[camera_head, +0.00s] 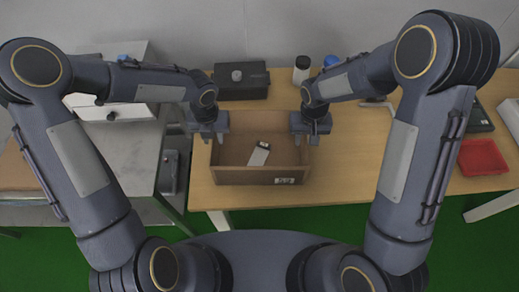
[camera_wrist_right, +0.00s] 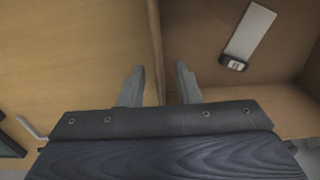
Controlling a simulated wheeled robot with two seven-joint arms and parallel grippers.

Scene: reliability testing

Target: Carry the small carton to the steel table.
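The small carton (camera_head: 245,177) is an open-topped brown box on the wooden table, with a label on its front. A white item with a dark end (camera_head: 259,154) lies inside it; it also shows in the right wrist view (camera_wrist_right: 250,32). My left gripper (camera_head: 208,136) is at the carton's left wall, fingers apart. My right gripper (camera_head: 311,134) is at the right wall; in the right wrist view its fingers (camera_wrist_right: 160,85) stand apart on either side of the carton wall (camera_wrist_right: 155,45), with gaps showing. The steel table (camera_head: 132,160) is at the left.
A black case (camera_head: 241,80), bottles (camera_head: 301,68) and a red tray (camera_head: 482,157) are on the wooden table (camera_head: 350,175). A white box (camera_head: 130,95) sits at the back of the steel table, whose middle is clear. A grey box (camera_head: 169,172) hangs between the tables.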

